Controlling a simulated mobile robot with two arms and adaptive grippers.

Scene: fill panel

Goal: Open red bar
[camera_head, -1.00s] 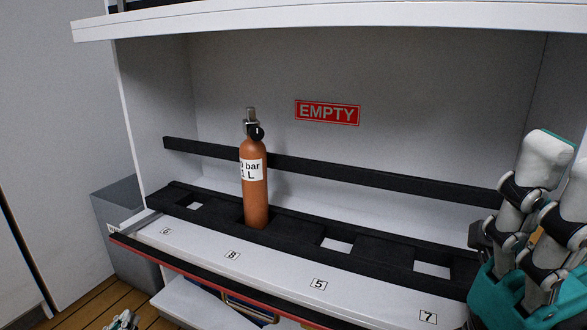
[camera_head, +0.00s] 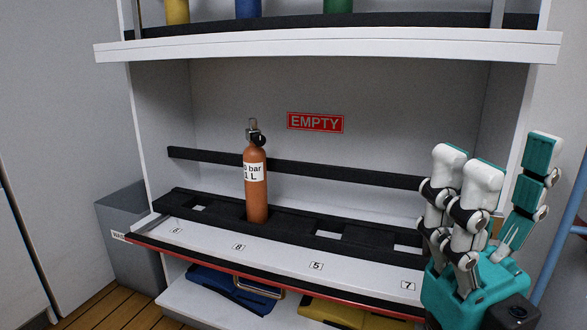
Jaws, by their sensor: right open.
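The red bar (camera_head: 200,259) is a thin red strip running along the front edge of the lower shelf, slanting down to the right. Its right end is hidden behind my right gripper. My right gripper (camera_head: 487,165) stands at the right, with its white and teal fingers pointing up, spread and empty. It overlaps the right end of the shelf in the picture, and I see no grip on the bar. My left gripper is not in view.
An orange cylinder (camera_head: 256,185) stands upright in the black rack (camera_head: 285,226), whose other visible slots are empty. A red EMPTY sign (camera_head: 315,122) is on the back wall. Blue (camera_head: 230,290) and yellow (camera_head: 350,314) cases lie below. A grey box (camera_head: 125,240) stands left.

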